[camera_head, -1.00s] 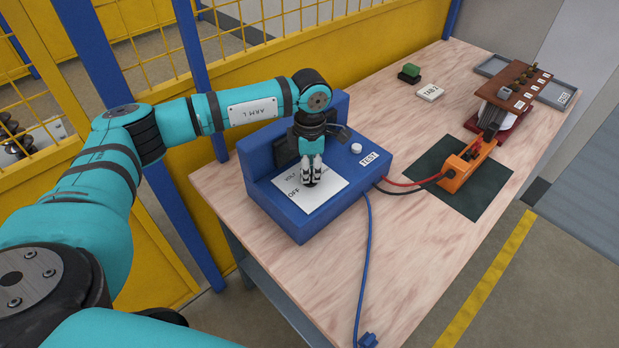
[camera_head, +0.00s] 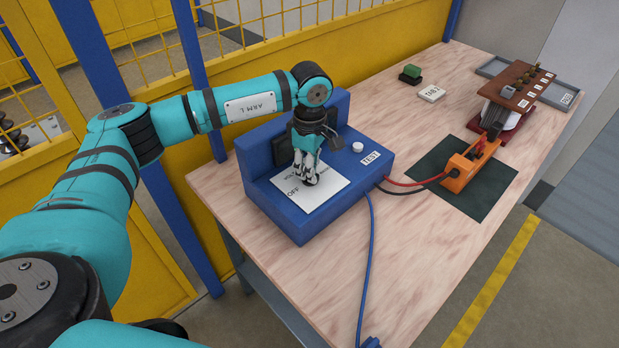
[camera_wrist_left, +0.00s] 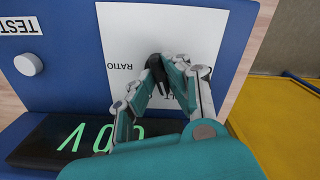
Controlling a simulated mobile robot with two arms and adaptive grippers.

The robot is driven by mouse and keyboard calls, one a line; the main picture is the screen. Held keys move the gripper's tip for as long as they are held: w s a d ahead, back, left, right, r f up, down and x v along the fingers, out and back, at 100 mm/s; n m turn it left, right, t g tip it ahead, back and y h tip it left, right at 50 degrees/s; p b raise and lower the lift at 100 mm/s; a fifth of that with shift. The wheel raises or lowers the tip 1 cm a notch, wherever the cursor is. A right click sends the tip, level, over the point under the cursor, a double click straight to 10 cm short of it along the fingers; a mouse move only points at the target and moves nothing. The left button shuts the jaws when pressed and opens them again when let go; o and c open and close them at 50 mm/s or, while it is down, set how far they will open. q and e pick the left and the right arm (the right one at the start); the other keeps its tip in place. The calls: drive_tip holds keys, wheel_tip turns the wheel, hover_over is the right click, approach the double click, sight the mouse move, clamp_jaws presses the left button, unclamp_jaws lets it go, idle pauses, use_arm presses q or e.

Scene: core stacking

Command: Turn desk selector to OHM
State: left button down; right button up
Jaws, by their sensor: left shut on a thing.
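The blue desk tester (camera_head: 308,222) stands on the near left of the bench, with a white dial plate (camera_head: 328,196) on its top. My left gripper (camera_head: 309,182) is over this plate, its fingers shut on the black selector knob (camera_wrist_left: 156,70), which shows between the fingertips in the left wrist view. The fingers hide much of the knob, so I cannot tell which label it points to. RATIO is readable upside down on the plate, and OFF shows in the head view. No OHM label is readable. My right gripper is not in view.
A green lit display (camera_wrist_left: 85,140) shows a zero reading with V. A white round button (camera_head: 357,147) and a TEST label (camera_head: 370,158) are beside the plate. Red and black leads run to an orange clamp (camera_head: 470,167) on a dark mat (camera_head: 427,173). A blue cable hangs in front.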

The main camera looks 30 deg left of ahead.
use_arm(q)
drive_tip(key=shift+m, duration=0.3)
drive_tip(key=shift+f+m+b, duration=0.15)
drive_tip(key=shift+m+b, duration=0.45)
drive_tip(key=shift+m, duration=0.4)
drive_tip(key=shift+m+b, duration=0.35)
drive_tip(key=shift+m, duration=0.95)
drive_tip(key=shift+m+b, duration=0.3)
drive_tip(key=shift+m, duration=0.1)
drive_tip(key=shift+m+b, duration=0.5)
drive_tip(key=shift+m, duration=0.7)
drive_tip(key=c, duration=1.8)
unclamp_jaws()
drive_tip(key=shift+m, duration=0.5)
drive_tip(key=o, duration=0.6)
drive_tip(key=shift+c, duration=0.2)
